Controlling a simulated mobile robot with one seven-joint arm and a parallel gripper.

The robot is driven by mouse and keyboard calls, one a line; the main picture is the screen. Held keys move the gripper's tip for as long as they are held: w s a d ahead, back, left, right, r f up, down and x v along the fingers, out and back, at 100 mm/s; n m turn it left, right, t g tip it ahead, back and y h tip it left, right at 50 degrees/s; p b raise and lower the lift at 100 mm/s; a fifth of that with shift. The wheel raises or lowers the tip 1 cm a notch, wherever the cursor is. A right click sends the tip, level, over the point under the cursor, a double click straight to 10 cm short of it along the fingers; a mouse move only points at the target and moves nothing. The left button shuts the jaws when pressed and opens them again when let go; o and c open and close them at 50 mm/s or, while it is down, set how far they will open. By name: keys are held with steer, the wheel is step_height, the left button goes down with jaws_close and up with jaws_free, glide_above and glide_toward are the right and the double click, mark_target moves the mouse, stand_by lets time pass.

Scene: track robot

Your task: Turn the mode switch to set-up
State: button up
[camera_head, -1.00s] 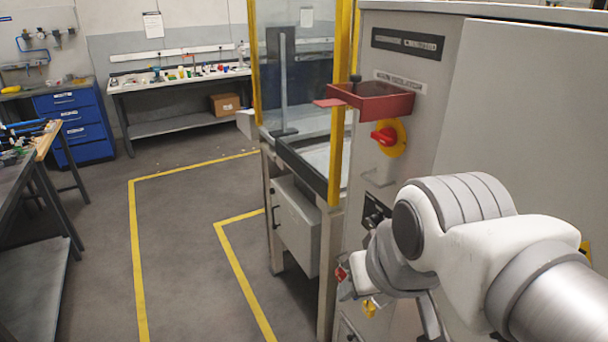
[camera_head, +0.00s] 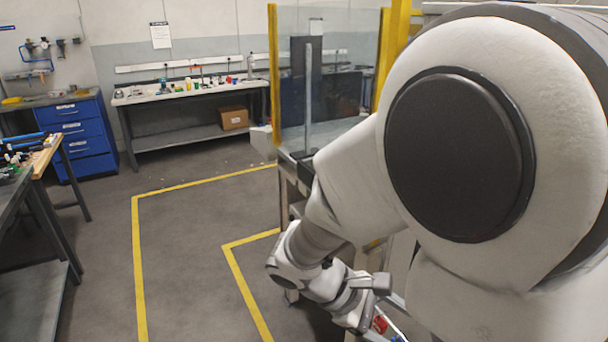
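The mode switch does not show; my arm covers most of the machine cabinet at the right of the head view. My gripper (camera_head: 384,322) is at the bottom edge of the picture, to the right of centre, partly cut off and small. A small red part (camera_head: 380,324) shows at the gripper; I cannot tell whether it lies between the fingers or behind them. Whether the fingers are open or shut is unclear.
A glazed guard with yellow posts (camera_head: 273,80) stands beside my arm. Yellow lines (camera_head: 138,260) mark the open grey floor at left. A workbench (camera_head: 190,92) with a cardboard box (camera_head: 234,118) below, blue drawers (camera_head: 76,135) and a wooden-topped bench (camera_head: 46,150) stand farther off.

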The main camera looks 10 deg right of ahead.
steer(key=w+a+f+n+t+h+b, duration=0.1)
steer(key=w+a+f+n+t+h, duration=0.2)
steer(key=w+f+n+t+h, duration=0.6)
steer(key=w+d+r+n, duration=0.1)
steer(key=w+d, duration=0.2)
steer(key=d, duration=0.5)
steer(key=w+d+r+n+g+y, duration=0.1)
steer(key=w+d+n, duration=0.1)
steer(key=d, duration=0.6)
steer(key=shift+w+d+r+y, duration=0.25)
steer(key=shift+w+d+y, duration=0.1)
steer(key=shift+w, duration=0.35)
jaws_close()
